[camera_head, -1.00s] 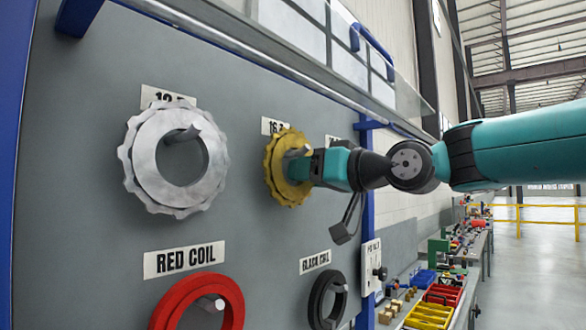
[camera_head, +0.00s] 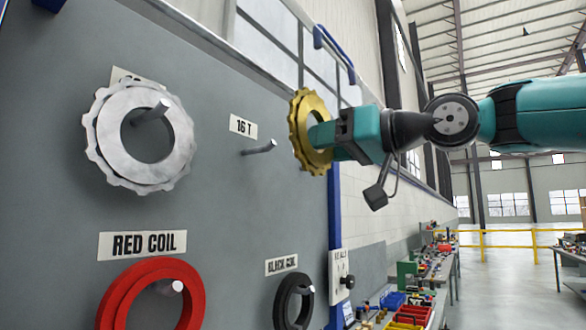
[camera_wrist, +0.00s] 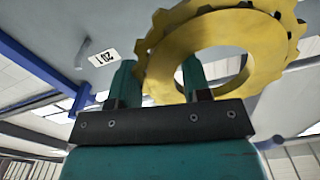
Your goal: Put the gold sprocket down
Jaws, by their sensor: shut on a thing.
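My gripper (camera_head: 322,138) is shut on the rim of the gold sprocket (camera_head: 312,103), a toothed ring held upright in the air. In the wrist view the gold sprocket (camera_wrist: 168,45) sits between the two fingers of my gripper (camera_wrist: 158,78), its ring reaching up and right. The sprocket is off any peg, to the right of the bare 16 T peg (camera_head: 260,147) in the head view. Part of the sprocket is hidden behind my fingers.
A silver sprocket (camera_head: 112,164) hangs on a peg at the left. A red coil (camera_head: 118,292) and a black coil (camera_head: 283,310) hang below on the grey board (camera_head: 215,205). A bench (camera_head: 440,270) with bins and parts stands right. Open floor (camera_head: 510,275) lies beyond.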

